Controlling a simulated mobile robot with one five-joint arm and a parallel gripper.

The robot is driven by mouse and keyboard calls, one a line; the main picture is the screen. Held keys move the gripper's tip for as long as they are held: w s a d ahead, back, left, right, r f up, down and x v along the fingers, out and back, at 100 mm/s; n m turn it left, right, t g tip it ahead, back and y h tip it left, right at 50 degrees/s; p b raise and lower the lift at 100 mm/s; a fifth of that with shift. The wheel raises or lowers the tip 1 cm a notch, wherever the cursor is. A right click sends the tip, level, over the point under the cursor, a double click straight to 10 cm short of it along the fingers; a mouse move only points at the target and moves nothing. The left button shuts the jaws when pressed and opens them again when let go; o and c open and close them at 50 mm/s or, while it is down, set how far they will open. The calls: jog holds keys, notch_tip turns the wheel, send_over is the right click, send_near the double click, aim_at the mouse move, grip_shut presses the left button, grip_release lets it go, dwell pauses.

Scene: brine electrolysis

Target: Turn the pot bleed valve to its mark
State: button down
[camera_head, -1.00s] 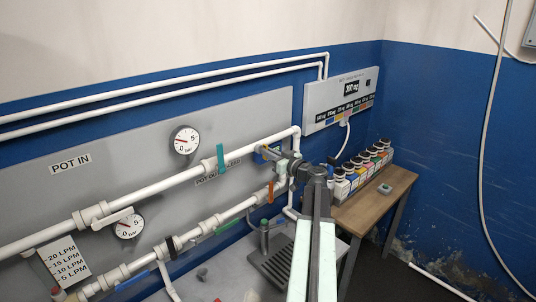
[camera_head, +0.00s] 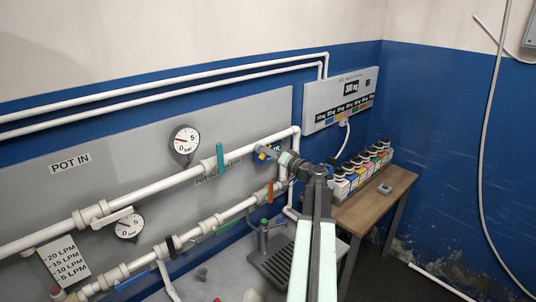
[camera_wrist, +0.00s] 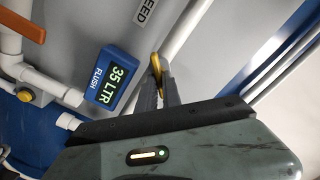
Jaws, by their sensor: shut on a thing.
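A small yellow valve handle (camera_wrist: 156,66) stands between the dark fingertips of my gripper (camera_wrist: 160,82) in the wrist view. The fingers are shut on it, and they hide part of it. In the head view my gripper (camera_head: 264,152) reaches to the pipe panel, just right of the teal lever (camera_head: 220,157). A label ending in "EED" (camera_wrist: 145,12) shows above the handle in the wrist view. No mark for the handle can be made out.
A blue flush display (camera_wrist: 114,74) reading 35 LTR sits close left of my fingers. An orange lever (camera_wrist: 22,27) and white pipes (camera_wrist: 45,82) are further left. Gauges (camera_head: 185,140) are on the panel. A wooden table (camera_head: 375,200) with several bottles stands at right.

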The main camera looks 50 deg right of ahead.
jog(key=shift+d+f+m, duration=0.1)
jog(key=shift+m, duration=2.2)
jog(key=shift+d+f+m, duration=0.1)
jog(key=shift+m, duration=2.2)
jog(key=c, duration=1.5)
grip_release()
jog(key=shift+w, duration=0.1)
jog(key=s, duration=0.8)
jog(key=shift+a, duration=0.35)
